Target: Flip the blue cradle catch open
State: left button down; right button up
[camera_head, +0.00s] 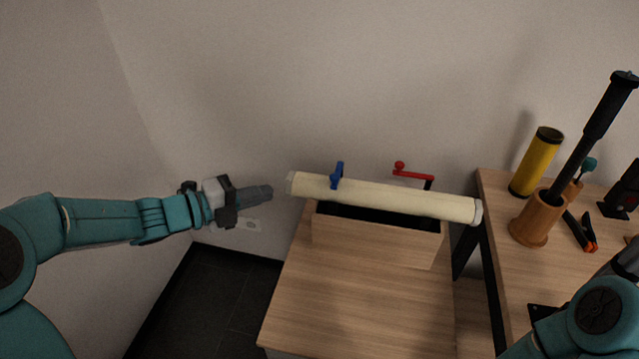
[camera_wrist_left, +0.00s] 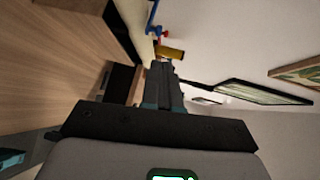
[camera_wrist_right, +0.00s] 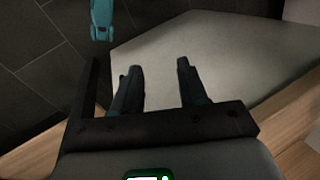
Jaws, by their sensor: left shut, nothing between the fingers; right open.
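The blue catch (camera_head: 337,177) lies across the top of a long cream tube (camera_head: 390,197) near its left end. It also shows small at the top of the left wrist view (camera_wrist_left: 152,18). The tube rests on a wooden cradle (camera_head: 375,238) with a dark inside. A red catch (camera_head: 412,172) stands behind the tube, its arm level and its ball end to the left. My left gripper (camera_head: 268,191) is shut and empty, just left of the tube's left end and apart from it. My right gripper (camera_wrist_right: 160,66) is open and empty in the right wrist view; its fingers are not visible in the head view.
The cradle stands on a wooden table (camera_head: 340,300). On the right table (camera_head: 500,205) are a yellow canister (camera_head: 537,161), a wooden cup (camera_head: 534,222) holding a black rod, and a black-and-orange clamp (camera_head: 582,232). The wall is close behind.

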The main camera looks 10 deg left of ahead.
pick_arm(q)
send_near(331, 178)
jog(key=x, duration=0.6)
jog(key=shift+w+d+f, duration=0.1)
jog(key=shift+w+d, duration=0.2)
dwell(0.3)
